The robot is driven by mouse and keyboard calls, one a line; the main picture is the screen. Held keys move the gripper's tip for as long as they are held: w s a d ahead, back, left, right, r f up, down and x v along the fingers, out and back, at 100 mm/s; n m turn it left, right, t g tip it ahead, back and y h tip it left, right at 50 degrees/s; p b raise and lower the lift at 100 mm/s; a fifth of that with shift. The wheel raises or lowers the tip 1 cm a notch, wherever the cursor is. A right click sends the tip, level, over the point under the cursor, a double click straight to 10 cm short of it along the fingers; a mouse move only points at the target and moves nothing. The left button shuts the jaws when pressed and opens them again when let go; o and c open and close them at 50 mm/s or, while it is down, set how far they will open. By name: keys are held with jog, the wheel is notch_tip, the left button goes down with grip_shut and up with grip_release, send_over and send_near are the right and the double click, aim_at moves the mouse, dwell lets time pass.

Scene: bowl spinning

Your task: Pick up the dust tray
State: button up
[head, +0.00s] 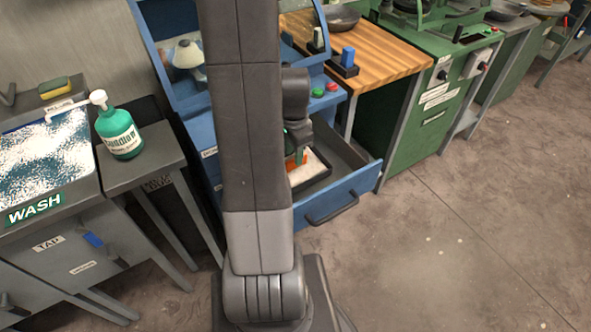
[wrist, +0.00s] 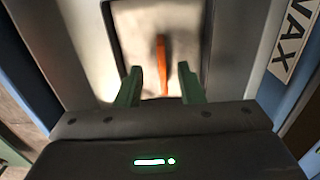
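The dust tray (head: 312,172) is a dark-rimmed tray with a pale, dusty inside, and it sits in the open blue drawer. In the wrist view its pale floor (wrist: 133,45) fills the upper middle. An upright orange strip (wrist: 161,62), perhaps its handle, stands in the middle; it also shows in the head view (head: 300,158). My gripper (wrist: 159,72) is open, its two green fingers apart on either side of the strip, with gaps visible. In the head view my gripper (head: 299,150) is over the tray, partly hidden by my arm.
The drawer (head: 345,196) juts from a blue cabinet. A wooden bench (head: 385,62) and a green machine (head: 440,110) stand to the right. At left are a wash sink (head: 45,160) and a green soap bottle (head: 119,133). The floor (head: 470,220) at right is clear.

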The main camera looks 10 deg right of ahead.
jog(key=f, duration=0.2)
jog(key=d+f, duration=0.1)
jog(key=shift+w+f, duration=0.25)
jog(key=shift+f, duration=0.45)
grip_shut()
